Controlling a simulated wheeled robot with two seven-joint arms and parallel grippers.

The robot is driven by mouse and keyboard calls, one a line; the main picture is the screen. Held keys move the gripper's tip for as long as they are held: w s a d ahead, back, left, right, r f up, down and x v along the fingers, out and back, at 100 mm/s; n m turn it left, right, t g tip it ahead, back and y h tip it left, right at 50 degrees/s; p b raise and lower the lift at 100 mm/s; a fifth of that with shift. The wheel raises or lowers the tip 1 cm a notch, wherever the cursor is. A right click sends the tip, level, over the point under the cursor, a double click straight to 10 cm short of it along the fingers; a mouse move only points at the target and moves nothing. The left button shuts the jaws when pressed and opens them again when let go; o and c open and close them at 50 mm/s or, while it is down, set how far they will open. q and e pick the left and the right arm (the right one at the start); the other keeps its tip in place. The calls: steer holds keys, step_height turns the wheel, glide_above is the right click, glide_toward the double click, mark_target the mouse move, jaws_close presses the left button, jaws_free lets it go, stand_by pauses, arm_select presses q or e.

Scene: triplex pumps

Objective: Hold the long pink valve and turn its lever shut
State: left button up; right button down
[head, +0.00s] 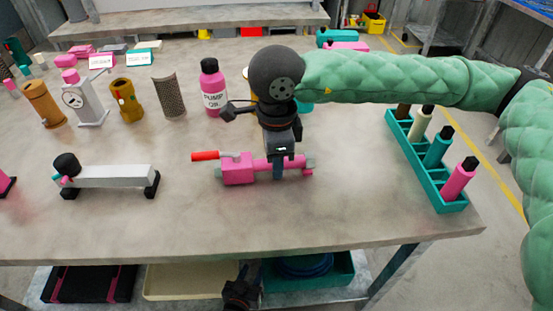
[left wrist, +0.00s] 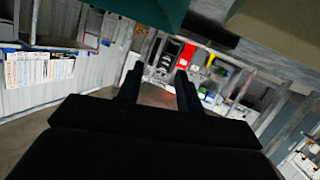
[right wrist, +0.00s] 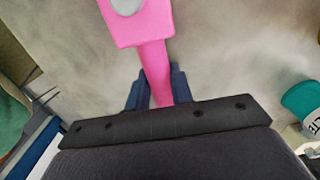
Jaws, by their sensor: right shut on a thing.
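The long pink valve (head: 238,173) lies on the bench in the middle of the head view, with a block-shaped body at its left and a pipe to the right. Its red lever (head: 205,155) sticks out to the left from the top of the body. My right gripper (head: 277,171) comes down from above and is shut on the valve's pipe, right of the body. In the right wrist view the pink pipe (right wrist: 157,75) passes between the fingers. My left gripper (head: 240,291) is low, in front of the bench edge; its fingers (left wrist: 158,85) are apart and empty.
A grey bar on black feet (head: 115,176) stands left of the valve. A pink pump oil bottle (head: 212,88) stands behind it. A teal rack (head: 428,165) with several capped cylinders is at right. The bench front (head: 270,235) is clear; bins sit on the shelf below.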

arm_select(q)
step_height(320, 180, up, 6)
steer(key=w+t, duration=0.2)
steer(key=shift+w+b, duration=0.15)
steer(key=shift+b, duration=0.15)
arm_select(e)
steer(key=shift+f, duration=0.25)
stand_by(1.5)
stand_by(1.6)
steer(key=c, duration=1.1)
jaws_free()
steer(key=shift+c, duration=0.2)
